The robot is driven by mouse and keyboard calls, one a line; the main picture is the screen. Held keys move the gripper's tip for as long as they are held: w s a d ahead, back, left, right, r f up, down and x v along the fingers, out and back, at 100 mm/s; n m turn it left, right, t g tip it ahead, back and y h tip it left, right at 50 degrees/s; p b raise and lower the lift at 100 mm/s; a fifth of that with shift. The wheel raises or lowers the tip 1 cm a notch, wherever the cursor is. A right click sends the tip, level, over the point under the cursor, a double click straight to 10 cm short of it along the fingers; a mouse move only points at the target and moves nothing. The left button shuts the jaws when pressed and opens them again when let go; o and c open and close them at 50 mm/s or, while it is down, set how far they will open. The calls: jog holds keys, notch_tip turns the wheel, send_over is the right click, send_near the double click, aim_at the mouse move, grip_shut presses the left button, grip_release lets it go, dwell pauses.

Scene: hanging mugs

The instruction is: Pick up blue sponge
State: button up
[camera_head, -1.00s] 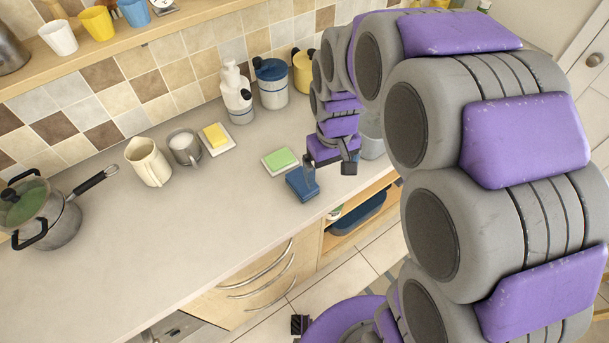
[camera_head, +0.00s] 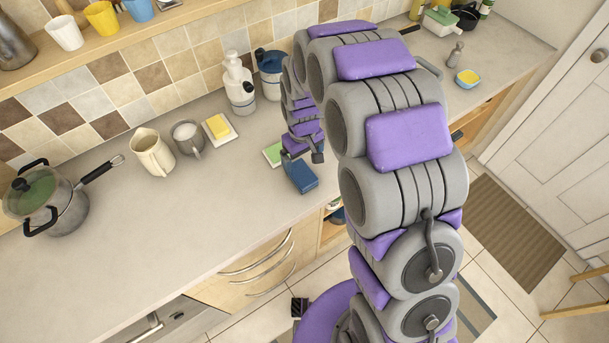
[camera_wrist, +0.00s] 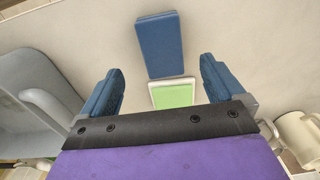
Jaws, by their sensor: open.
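The blue sponge (camera_head: 301,177) lies on the counter near its front edge in the head view. In the wrist view the blue sponge (camera_wrist: 160,45) lies flat, mostly ahead of the fingertips and in line with the gap between them. My gripper (camera_wrist: 160,67) is open and empty, with one blue-padded finger on each side. In the head view my gripper (camera_head: 303,157) is right behind the sponge, and the arm hides part of it. I cannot tell its exact height above the sponge.
A green sponge (camera_wrist: 173,95) on a white dish lies beside the blue one, partly hidden by my gripper. A yellow sponge (camera_head: 218,126), a grey mug (camera_head: 187,138), a cream jug (camera_head: 152,152) and a pot (camera_head: 47,203) stand to the left. The front counter is clear.

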aim_at(302, 172)
jog(key=f, duration=0.1)
jog(key=a+f, duration=0.1)
jog(key=shift+f, duration=0.3)
jog(key=shift+a+f, duration=0.35)
jog(key=shift+f, duration=0.05)
jog(key=f, duration=0.1)
jog(key=d+f, duration=0.1)
jog(key=f, duration=0.1)
jog(key=f+b, duration=0.1)
jog(key=f, duration=0.1)
jog(key=shift+w+d, duration=0.15)
jog(key=shift+d, duration=0.25)
jog(key=shift+a, duration=0.6)
jog(key=c, duration=0.3)
jog(key=shift+d, duration=0.45)
jog(key=c, duration=0.6)
jog(key=shift+c, duration=0.6)
